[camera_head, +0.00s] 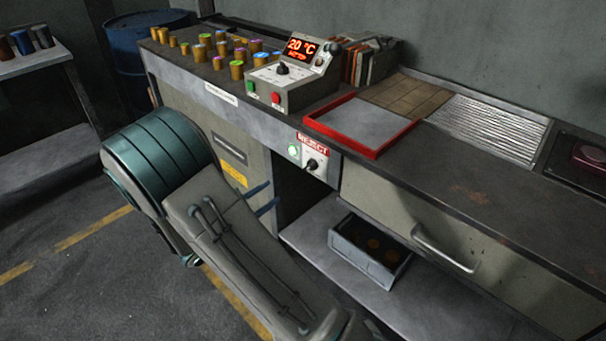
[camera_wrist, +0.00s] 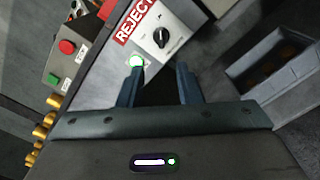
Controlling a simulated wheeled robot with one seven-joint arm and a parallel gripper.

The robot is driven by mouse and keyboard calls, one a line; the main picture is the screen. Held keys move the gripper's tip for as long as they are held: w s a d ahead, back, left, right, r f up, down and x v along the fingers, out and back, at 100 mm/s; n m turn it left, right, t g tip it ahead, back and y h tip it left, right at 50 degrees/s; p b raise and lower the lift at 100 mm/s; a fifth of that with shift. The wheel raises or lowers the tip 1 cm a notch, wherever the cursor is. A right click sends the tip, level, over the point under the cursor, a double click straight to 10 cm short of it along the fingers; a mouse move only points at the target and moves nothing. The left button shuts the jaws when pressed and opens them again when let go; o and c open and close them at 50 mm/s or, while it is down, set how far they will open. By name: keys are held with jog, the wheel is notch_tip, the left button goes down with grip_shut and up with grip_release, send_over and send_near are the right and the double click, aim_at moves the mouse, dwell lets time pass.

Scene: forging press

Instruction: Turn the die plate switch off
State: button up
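A black rotary knob (camera_head: 312,164) sits on the front panel under a red REJECT label (camera_head: 313,144). A lit green lamp (camera_head: 293,151) is left of it. In the wrist view the knob (camera_wrist: 161,37) lies beyond my fingertips, and the lamp (camera_wrist: 137,61) shows at the left fingertip. My gripper (camera_wrist: 160,68) is open with nothing between its fingers; in the head view it (camera_head: 269,197) is left of and below the panel. A control box (camera_head: 295,83) above carries another black knob (camera_head: 282,69) and a red 20 °C display (camera_head: 302,48). I cannot read any die plate label.
A red-rimmed tray (camera_head: 374,152) lies on the bench top right of the control box. Several coloured cylinders (camera_head: 237,69) stand behind left. A grey bin (camera_head: 340,243) sits on the lower shelf, beside a drawer handle (camera_head: 440,250). The bench front edge is close to my gripper.

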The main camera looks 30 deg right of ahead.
aim_at(307, 168)
jog(key=x, duration=1.3)
jog(key=shift+d, duration=0.1)
jog(key=shift+s, duration=0.1)
grip_shut()
